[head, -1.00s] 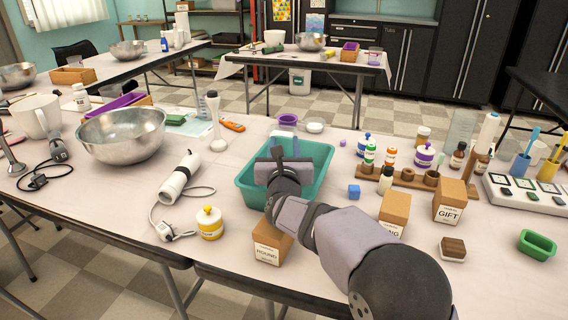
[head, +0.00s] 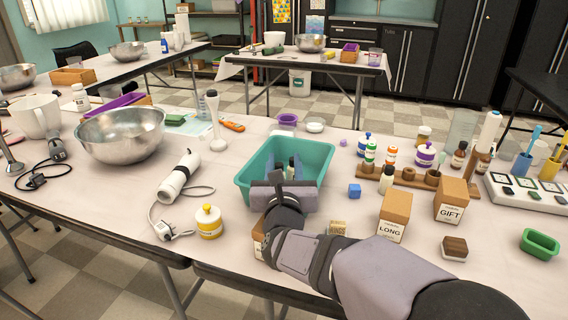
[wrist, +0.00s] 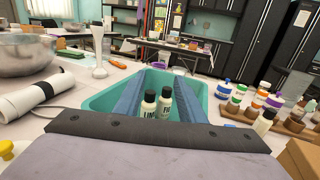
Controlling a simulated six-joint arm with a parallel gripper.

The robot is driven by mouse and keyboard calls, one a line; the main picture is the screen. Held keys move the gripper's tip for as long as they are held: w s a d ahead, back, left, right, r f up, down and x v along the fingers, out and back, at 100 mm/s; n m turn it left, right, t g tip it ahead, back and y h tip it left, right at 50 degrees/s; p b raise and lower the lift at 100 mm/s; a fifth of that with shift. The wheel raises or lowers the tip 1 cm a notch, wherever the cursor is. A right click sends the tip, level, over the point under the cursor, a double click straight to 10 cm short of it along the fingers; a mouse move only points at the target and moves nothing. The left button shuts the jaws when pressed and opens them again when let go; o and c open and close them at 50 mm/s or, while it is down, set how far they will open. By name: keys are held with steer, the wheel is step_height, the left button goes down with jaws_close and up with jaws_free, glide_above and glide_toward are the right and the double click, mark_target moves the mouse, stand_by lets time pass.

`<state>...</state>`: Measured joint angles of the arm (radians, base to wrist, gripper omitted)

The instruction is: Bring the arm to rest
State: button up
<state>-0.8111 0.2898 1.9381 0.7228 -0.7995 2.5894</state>
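My gripper (head: 286,172) is over the near side of a teal tub (head: 323,152) on the front table. In the wrist view its two blue fingers (wrist: 160,88) are spread wide apart, with nothing clamped between them. Two small dark bottles with white labels and pale caps, a left one (wrist: 149,104) and a right one (wrist: 166,103), show between the fingers, inside the outline of the tub (wrist: 98,101). They stand upright, apart from the fingers as far as I can tell. My arm reaches in from the lower right.
A box marked LONG (head: 394,216) and a GIFT box (head: 451,201) stand right of my arm. A small tan block (head: 338,227) sits close beside it. A wooden rack (head: 400,180) holds several bottles.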

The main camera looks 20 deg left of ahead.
steer(key=s+d+r+n+g+h+p, duration=0.15)
steer(key=d+r+n+g+p, duration=0.3)
steer(key=d+n+p, duration=0.65)
steer(key=s+d+r+n+g+h+p, duration=0.1)
steer(key=s+d+r+n+g+p, duration=0.35)
steer(key=p, duration=1.15)
steer(key=s+d+r+n+g+h+p, duration=0.2)
steer(key=s+d+r+n+g+p, duration=0.2)
steer(key=s+d+r+n+p, duration=0.55)
steer(key=s+d+r+n+g+h+p, duration=0.1)
steer(key=s+d+r+n+g+p, duration=0.45)
steer(key=s+d+p, duration=0.7)
step_height(320, 180, down, 63)
steer(key=a+n+t+b, duration=0.1)
steer(key=a+n+b, duration=0.1)
steer(key=b, duration=5.8)
steer(key=shift+r, duration=0.2)
